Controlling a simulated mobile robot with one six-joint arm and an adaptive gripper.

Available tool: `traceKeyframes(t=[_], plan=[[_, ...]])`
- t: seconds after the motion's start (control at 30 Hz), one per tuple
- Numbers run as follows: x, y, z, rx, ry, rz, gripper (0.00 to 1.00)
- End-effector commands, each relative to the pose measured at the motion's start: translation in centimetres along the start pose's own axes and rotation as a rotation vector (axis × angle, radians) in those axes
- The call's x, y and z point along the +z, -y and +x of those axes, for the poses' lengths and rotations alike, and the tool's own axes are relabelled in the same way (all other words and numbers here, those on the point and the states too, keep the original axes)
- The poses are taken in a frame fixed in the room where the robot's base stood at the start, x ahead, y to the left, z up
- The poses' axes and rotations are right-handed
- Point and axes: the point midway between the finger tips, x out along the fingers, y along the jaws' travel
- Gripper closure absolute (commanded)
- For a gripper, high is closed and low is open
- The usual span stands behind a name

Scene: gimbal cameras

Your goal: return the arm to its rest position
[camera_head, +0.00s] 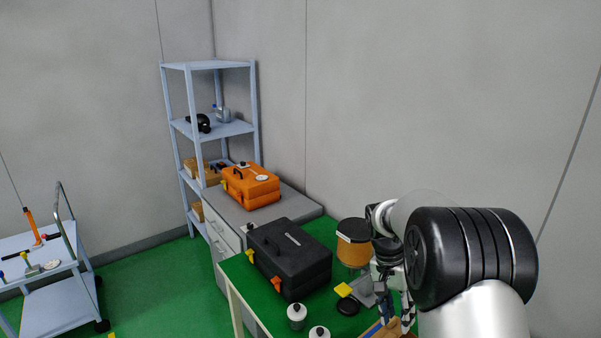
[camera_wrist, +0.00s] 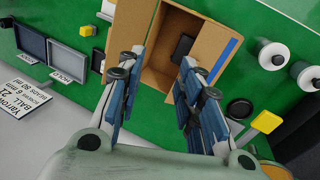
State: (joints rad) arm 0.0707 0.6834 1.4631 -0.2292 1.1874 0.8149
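My arm comes in from the right of the head view, with a black joint cover and a pale link bent over the green table (camera_head: 322,232). My gripper (camera_head: 397,312) hangs at the near right end of that table, partly cut off by the lower edge. In the wrist view my gripper (camera_wrist: 160,62) has its two blue-padded fingers apart, with nothing between them. An open cardboard box (camera_wrist: 206,38) lies beyond the fingertips, with a dark flat item (camera_wrist: 182,47) inside. I cannot tell the gap between fingers and box.
An orange case (camera_head: 250,187) sits on a grey cabinet. Shelves (camera_head: 208,64) and a trolley (camera_head: 58,292) stand left. Grey trays (camera_wrist: 70,60) lie left of the box.

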Motion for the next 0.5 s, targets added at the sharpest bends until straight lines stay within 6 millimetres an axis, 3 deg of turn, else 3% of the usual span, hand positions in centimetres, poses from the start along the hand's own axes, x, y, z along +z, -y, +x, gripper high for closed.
traceKeyframes(t=[0.27, 0.5], plan=[[5.0, -3.6, -6.0, -0.118, -0.079, -0.154, 0.67], [12.1, -8.3, -9.2, -0.237, -0.189, -0.338, 0.67]])
